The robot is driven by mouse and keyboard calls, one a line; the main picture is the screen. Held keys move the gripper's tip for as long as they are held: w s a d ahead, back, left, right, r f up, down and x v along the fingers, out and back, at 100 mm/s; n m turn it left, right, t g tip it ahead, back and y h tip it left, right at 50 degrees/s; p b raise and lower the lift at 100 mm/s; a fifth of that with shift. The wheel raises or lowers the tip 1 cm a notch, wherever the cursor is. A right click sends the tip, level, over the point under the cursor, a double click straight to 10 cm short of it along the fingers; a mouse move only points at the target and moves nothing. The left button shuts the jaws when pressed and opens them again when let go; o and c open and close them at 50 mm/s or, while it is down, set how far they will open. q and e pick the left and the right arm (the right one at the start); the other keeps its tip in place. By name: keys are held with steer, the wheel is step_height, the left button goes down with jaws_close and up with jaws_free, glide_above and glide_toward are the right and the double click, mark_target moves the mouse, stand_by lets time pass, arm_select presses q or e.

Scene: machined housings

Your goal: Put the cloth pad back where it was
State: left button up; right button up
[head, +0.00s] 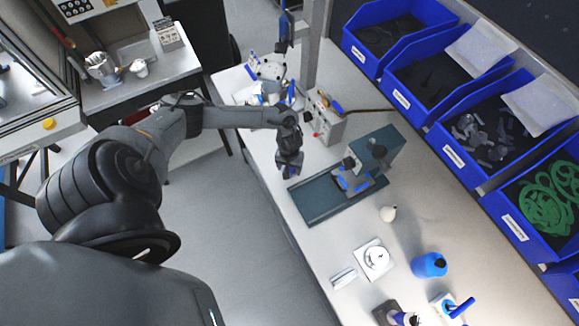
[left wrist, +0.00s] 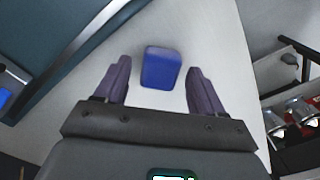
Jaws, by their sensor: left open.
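A small blue block-shaped pad (left wrist: 161,70), which looks like the cloth pad, lies on the white bench top in the left wrist view. My left gripper (left wrist: 159,66) is open, one finger on each side of the pad with a visible gap to both. In the head view my left gripper (head: 289,168) points down near the bench's left edge, and mostly hides the pad; a little blue shows by its fingertips. How high the fingers are above the bench I cannot tell. My right gripper is not in view.
A teal machine bed (head: 318,201) with a blue-and-grey part (head: 352,180) on it stands just right of my gripper. A grey control box (head: 325,117) is behind. Blue bins (head: 470,165) line the far right. A blue bottle (head: 429,265) and small items stand nearer.

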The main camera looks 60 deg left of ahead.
mark_target(290, 169)
arm_select(q)
steer(key=shift+r, duration=0.1)
step_height(290, 169, up, 11)
steer(key=p, duration=0.2)
steer(key=w+d+r+m+t+h, duration=0.2)
steer(key=d+m+t, duration=0.5)
steer(key=d, duration=1.7)
steer(key=s+a+r+m+g+y, duration=0.1)
steer(key=s+a+r+m+g, duration=0.1)
steer(key=s+r, duration=0.6)
steer(key=s+m+g, duration=0.1)
steer(key=s+m, duration=0.1)
steer(key=s, duration=0.2)
steer(key=shift+y, duration=0.4)
steer(key=shift+d+r, duration=0.1)
